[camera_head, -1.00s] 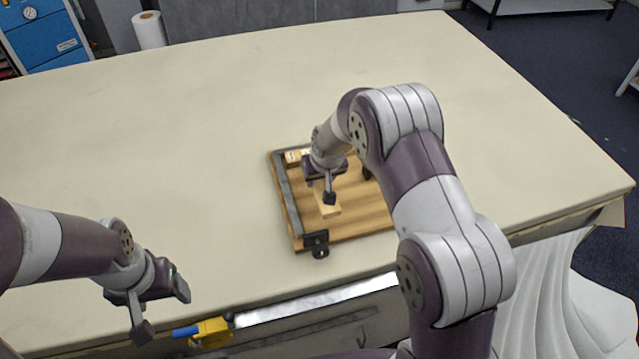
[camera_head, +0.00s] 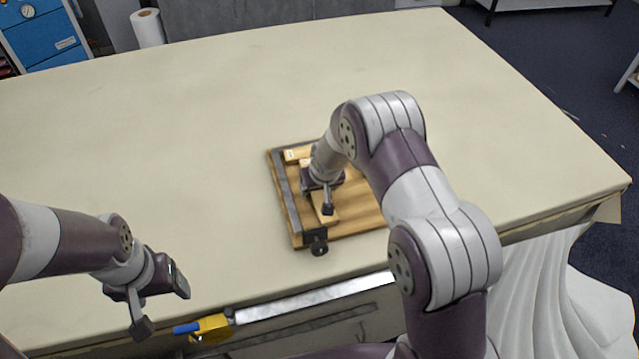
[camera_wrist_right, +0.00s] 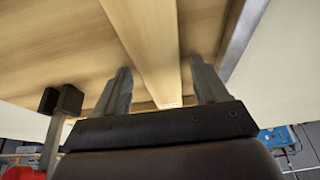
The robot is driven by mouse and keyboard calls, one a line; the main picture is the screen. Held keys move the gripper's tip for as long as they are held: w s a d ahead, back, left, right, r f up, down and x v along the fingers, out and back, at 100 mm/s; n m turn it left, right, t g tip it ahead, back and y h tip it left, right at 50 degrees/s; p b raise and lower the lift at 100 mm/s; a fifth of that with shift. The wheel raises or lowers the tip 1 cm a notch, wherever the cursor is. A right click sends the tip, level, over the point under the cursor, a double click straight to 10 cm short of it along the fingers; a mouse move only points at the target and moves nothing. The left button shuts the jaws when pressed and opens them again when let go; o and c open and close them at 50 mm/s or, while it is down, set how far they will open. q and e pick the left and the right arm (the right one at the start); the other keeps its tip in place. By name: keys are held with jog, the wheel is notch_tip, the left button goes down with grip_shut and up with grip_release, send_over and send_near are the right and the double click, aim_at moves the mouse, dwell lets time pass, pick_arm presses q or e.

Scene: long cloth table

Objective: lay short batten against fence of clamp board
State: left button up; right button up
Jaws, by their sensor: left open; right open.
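The clamp board (camera_head: 365,216) lies near the table's front edge, with its grey fence (camera_head: 286,196) along the left side. The short batten (camera_head: 328,214) is a pale wooden strip on the board, right of the fence and apart from it. My right gripper (camera_head: 326,197) is open over the batten and hides its middle. In the right wrist view, the batten (camera_wrist_right: 145,45) runs between the two open fingers (camera_wrist_right: 160,92), with bare board between it and the fence (camera_wrist_right: 242,35). My left gripper (camera_head: 162,306) is open and empty beyond the board's left.
A yellow and blue tool (camera_head: 209,327) is at the table's front edge. The table (camera_head: 180,130) is otherwise clear.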

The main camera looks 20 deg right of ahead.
jog(key=shift+r, duration=0.45)
jog(key=s+b+v, duration=0.1)
jog(key=b+v, duration=0.1)
jog(key=v, duration=1)
jog(key=s+d+g, duration=0.2)
jog(key=s+g, duration=0.1)
jog(key=s, duration=1.7)
jog(key=shift+s+r, duration=0.2)
jog(key=shift+s, duration=0.05)
jog(key=shift+s, duration=0.1)
